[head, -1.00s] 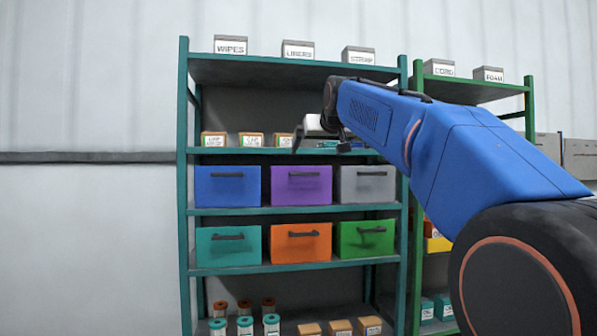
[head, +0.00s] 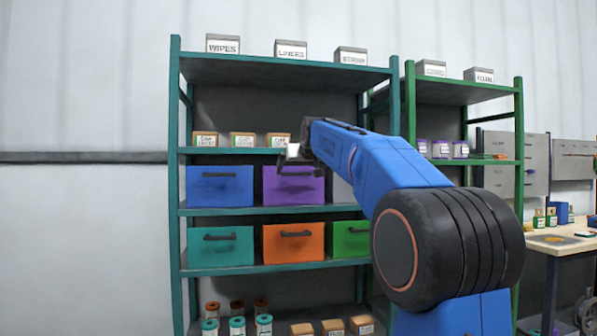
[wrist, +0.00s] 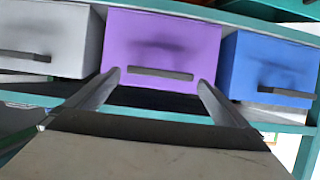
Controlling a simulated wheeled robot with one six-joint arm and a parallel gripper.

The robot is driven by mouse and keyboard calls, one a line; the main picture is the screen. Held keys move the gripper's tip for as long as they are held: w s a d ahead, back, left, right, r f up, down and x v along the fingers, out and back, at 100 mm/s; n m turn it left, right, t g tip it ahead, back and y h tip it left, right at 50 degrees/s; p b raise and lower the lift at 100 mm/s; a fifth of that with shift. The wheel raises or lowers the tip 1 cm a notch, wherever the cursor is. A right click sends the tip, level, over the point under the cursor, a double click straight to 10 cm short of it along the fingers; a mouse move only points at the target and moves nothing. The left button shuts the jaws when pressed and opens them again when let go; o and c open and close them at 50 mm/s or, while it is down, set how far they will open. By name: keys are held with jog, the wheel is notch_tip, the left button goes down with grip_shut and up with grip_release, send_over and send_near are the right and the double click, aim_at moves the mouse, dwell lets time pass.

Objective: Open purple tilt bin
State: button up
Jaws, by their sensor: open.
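The purple tilt bin (head: 293,190) sits in the upper bin row of the teal shelf, between the blue bin and a grey bin. In the wrist view the purple bin (wrist: 162,45) fills the top middle, with its front face upright and its dark bar handle (wrist: 160,73) showing. My gripper (head: 298,165) is in front of the purple bin's upper part in the head view. In the wrist view my gripper (wrist: 158,82) is open, its two fingers to either side of the handle. Nothing is between the fingers that I can tell to be held. Contact with the handle cannot be told.
The blue bin (head: 220,186) is left of the purple one; the grey bin (wrist: 45,40) shows on its other side. Teal (head: 222,246), orange (head: 293,243) and green (head: 350,239) bins stand below. Small boxes (head: 242,139) sit on the shelf above.

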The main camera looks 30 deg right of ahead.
jog(key=shift+w+d+f, duration=0.1)
jog(key=shift+w+f, duration=0.1)
jog(key=shift+w, duration=0.25)
jog(key=c, duration=1.3)
